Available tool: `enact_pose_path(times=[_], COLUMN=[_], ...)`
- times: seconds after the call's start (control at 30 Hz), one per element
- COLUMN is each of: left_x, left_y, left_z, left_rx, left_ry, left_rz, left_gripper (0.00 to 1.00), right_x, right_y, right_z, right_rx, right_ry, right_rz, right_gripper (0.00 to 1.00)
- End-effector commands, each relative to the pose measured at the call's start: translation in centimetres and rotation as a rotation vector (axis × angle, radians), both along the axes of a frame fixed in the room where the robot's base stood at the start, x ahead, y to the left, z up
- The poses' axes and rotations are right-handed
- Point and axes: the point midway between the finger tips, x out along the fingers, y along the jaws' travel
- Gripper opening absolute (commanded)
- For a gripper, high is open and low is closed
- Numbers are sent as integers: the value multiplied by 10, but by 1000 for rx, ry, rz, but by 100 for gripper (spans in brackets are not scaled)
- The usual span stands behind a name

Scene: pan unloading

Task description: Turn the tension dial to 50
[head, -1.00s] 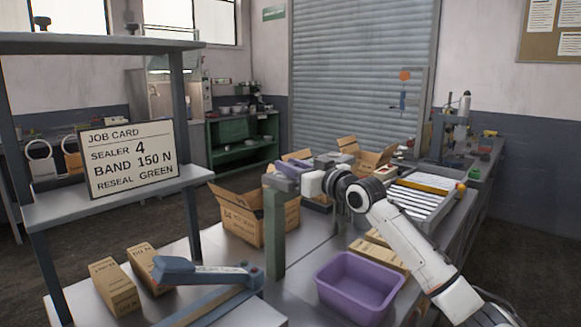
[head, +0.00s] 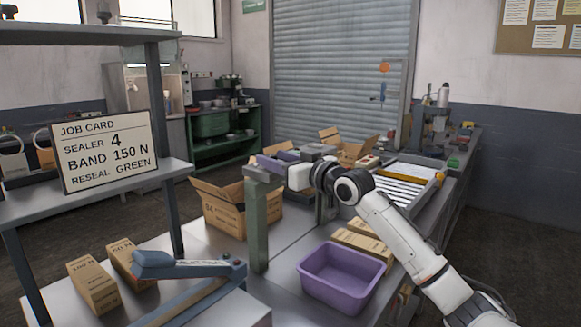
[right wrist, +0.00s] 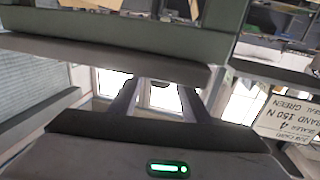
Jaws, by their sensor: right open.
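I cannot make out the tension dial or its number in either view. A blue-grey sealer with a long lever arm (head: 185,268) stands at the front, with small red and green spots near the lever's right end. My right gripper (head: 280,173) is at the top of a green upright post (head: 257,225), partly hidden by it. In the right wrist view the open, empty fingers (right wrist: 158,95) point toward a grey-green bar (right wrist: 110,42). My left gripper is in neither view. The job card (head: 107,152) reads sealer 4, band 150 N, reseal green.
A purple bin (head: 343,285) stands right of the post, below my right arm. Small brown cartons (head: 93,285) lie at the left, and an open box (head: 228,215) stands behind the post. A roller conveyor (head: 398,187) is farther back. Bare metal table shows between post and bin.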

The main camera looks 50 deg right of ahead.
Motion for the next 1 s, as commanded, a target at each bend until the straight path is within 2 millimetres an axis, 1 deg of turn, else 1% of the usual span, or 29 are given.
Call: enact_pose_path(times=[0.03,0.1,0.3,0.4,0.5,0.67,1.0], left_x=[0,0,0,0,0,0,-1], left_y=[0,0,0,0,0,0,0], left_z=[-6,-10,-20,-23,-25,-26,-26], left_rx=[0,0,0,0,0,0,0], left_ry=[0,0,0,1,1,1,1], left_rz=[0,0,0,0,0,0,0], left_gripper=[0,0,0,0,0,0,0], right_x=[-9,-21,-55,-68,-77,-83,-83], right_y=[2,2,6,7,8,8,8], right_z=[-4,-5,-4,-3,-2,-1,0], right_rx=[-7,-4,-3,-1,-1,-2,-2], right_ry=[2,3,2,2,2,1,1], right_rz=[1,1,1,0,0,-1,-1], right_gripper=[43,43,43,43,43,43,43])
